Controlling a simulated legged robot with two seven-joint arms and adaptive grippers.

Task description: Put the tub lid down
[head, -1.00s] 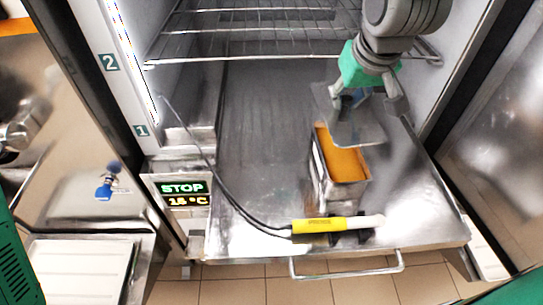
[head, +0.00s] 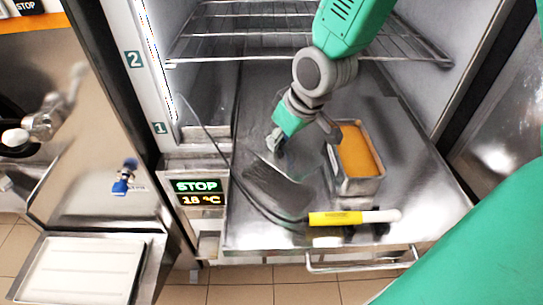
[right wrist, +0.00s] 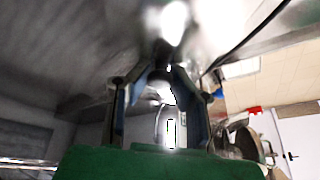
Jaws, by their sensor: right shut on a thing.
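The tub lid (head: 278,188) is a flat, dark grey metal sheet, left of the tub in the head view. My right gripper (head: 275,143) is shut on the lid's far edge. The lid looks tilted, close over the metal surface; I cannot tell if it touches. The steel tub (head: 353,187) stands open to the right, with orange contents showing. In the right wrist view the gripper's two fingers (right wrist: 160,95) show, with a blurred grey surface above. My left gripper is not in view.
A yellow and white probe (head: 345,217) with a black cable lies near the front edge, close to the lid's lower corner. A wire rack (head: 300,40) is above at the back. Bare metal surface (head: 420,200) lies right of the tub.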

